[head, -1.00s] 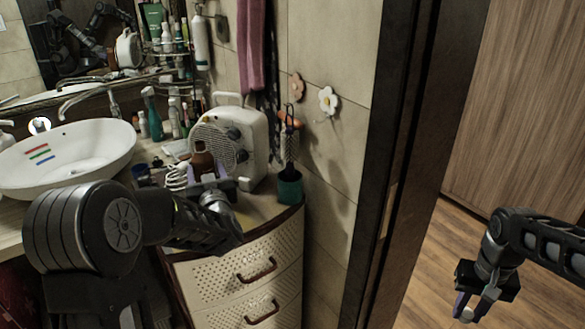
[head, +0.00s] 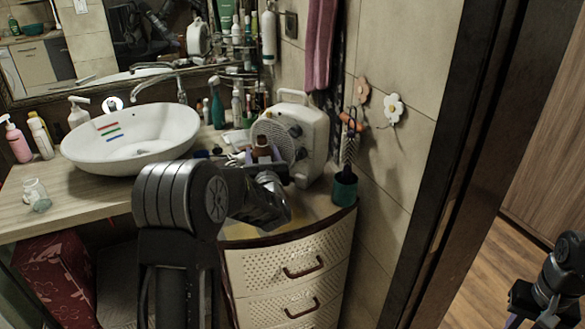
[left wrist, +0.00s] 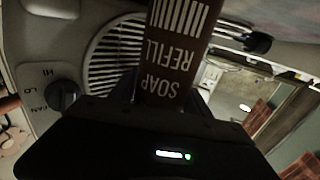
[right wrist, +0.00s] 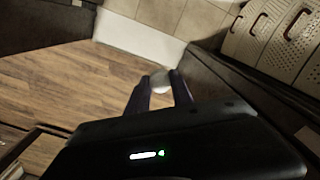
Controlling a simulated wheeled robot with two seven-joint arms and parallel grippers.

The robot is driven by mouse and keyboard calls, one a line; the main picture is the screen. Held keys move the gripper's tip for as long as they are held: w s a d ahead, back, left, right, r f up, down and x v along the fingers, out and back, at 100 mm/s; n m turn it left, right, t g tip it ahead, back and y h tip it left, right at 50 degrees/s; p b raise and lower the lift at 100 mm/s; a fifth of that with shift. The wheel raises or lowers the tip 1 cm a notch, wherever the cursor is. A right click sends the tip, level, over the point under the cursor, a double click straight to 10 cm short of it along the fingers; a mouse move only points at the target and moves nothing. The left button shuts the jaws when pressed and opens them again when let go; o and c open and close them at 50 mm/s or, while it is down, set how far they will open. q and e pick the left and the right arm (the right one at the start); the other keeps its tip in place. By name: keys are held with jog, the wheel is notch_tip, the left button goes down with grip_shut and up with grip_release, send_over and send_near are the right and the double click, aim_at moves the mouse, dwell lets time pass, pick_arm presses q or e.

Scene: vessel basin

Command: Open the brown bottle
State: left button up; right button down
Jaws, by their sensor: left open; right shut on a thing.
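The brown bottle (head: 262,143) stands on the counter in front of a cream fan heater. In the left wrist view the bottle (left wrist: 178,45) shows white "SOAP REFILL" lettering, close in front of the jaws. My left gripper (head: 264,160) is open at the bottle, with its fingers beside it; my forearm hides the bottle's lower part in the head view. My right gripper (right wrist: 161,84) is shut on a small whitish round thing (right wrist: 161,80), held over the wooden floor away from the counter. In the head view the right arm shows only at the bottom right corner.
The fan heater (head: 302,140) stands right behind the bottle. A green brush holder (head: 344,188) is at the counter's right edge. A white basin (head: 130,145) and a small glass jar (head: 37,195) are to the left. The door frame (head: 455,165) separates my arms.

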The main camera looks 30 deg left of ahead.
pick_arm(q)
grip_shut()
dwell(0.6)
jog(key=shift+r, duration=0.3)
notch_tip(320, 180, up, 18)
jog(key=shift+f+p, duration=0.25)
jog(key=shift+p, duration=0.05)
dwell(1.0)
dwell(0.8)
